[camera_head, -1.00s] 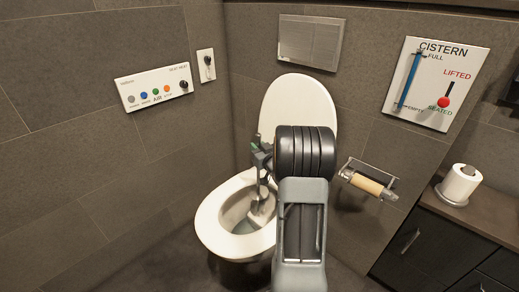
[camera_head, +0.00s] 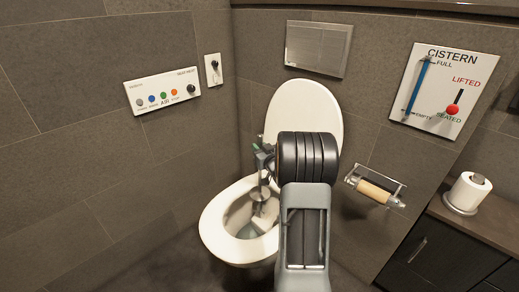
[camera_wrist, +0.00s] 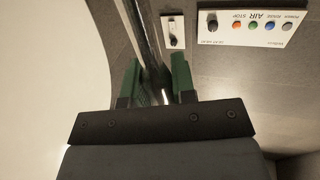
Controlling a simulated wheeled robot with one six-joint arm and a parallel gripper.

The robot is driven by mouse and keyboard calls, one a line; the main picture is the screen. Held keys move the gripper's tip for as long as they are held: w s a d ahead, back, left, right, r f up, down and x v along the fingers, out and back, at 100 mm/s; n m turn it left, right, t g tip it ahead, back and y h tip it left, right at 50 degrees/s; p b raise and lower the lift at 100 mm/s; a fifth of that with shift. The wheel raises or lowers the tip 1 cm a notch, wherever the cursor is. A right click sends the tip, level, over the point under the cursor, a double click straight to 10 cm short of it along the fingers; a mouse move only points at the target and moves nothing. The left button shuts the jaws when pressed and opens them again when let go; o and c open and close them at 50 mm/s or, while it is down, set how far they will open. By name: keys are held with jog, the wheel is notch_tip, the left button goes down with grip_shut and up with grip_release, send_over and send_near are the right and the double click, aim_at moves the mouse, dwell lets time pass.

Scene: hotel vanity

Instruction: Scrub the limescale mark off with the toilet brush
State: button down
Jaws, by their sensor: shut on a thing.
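The toilet bowl (camera_head: 213,229) stands open, with its white lid (camera_head: 300,108) raised against the wall. My gripper (camera_head: 262,160) is above the bowl's back left part, partly hidden by my arm. The toilet brush (camera_head: 260,208) points down from my gripper, with its head inside the bowl. In the wrist view, the green fingers of my gripper (camera_wrist: 155,85) are shut on the brush's shiny metal handle (camera_wrist: 143,35). I cannot make out the limescale mark. I cannot tell whether the brush head touches the bowl wall.
A button panel (camera_head: 162,90) and a small wall plate (camera_head: 213,69) are on the left wall. A flush plate (camera_head: 317,48), a cistern sign (camera_head: 443,91) and a paper holder (camera_head: 375,190) are on the back wall. A paper roll (camera_head: 467,192) stands on the right counter.

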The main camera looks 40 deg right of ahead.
aim_at(262, 140)
jog(key=shift+r+p, duration=1.3)
jog(key=shift+r, duration=1.05)
